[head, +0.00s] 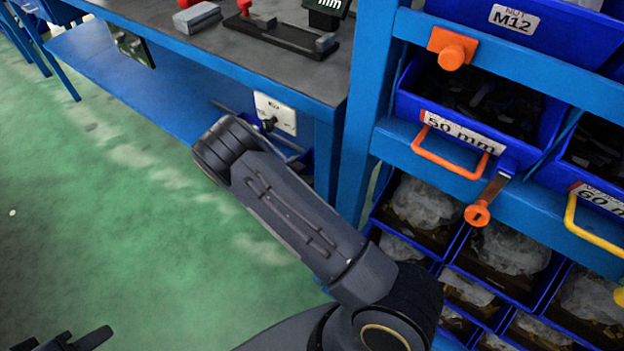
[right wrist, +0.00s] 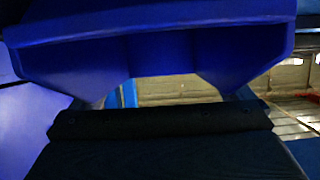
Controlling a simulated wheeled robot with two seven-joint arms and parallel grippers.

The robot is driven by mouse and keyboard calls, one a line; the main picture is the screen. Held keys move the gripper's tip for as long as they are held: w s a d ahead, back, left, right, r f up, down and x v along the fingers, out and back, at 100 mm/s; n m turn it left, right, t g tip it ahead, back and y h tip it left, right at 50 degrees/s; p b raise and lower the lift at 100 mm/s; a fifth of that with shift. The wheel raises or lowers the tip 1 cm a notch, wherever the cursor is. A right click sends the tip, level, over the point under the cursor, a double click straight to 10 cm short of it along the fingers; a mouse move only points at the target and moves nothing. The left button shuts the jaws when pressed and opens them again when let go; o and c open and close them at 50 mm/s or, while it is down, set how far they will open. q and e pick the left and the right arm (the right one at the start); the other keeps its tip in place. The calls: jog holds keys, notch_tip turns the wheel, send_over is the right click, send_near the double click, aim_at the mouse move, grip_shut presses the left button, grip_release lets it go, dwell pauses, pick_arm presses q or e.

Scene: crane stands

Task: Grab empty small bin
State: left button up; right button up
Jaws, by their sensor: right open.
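In the right wrist view a blue bin-like part (right wrist: 165,50) fills the upper frame, very close. Its inside is hidden, so I cannot tell whether it is empty. My right gripper (right wrist: 160,125) shows as a dark block just below it; it is open, and I cannot tell whether it touches the bin. In the head view my left gripper (head: 75,340) is at the bottom left edge, partly cut off, over the green floor and away from the bins. A blue bin labelled 50 mm (head: 462,128) with an orange handle sits in the rack, holding dark pieces.
The blue rack (head: 500,65) on the right has an orange knob (head: 452,55) and an orange latch (head: 478,213) sticking out. Lower bins (head: 505,270) hold bagged parts. A workbench (head: 270,60) with a blue lower shelf (head: 120,85) stands behind. The green floor at left is clear.

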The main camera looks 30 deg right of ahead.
jog(key=shift+w+d, duration=0.1)
jog(key=shift+d, duration=0.1)
jog(key=c, duration=0.8)
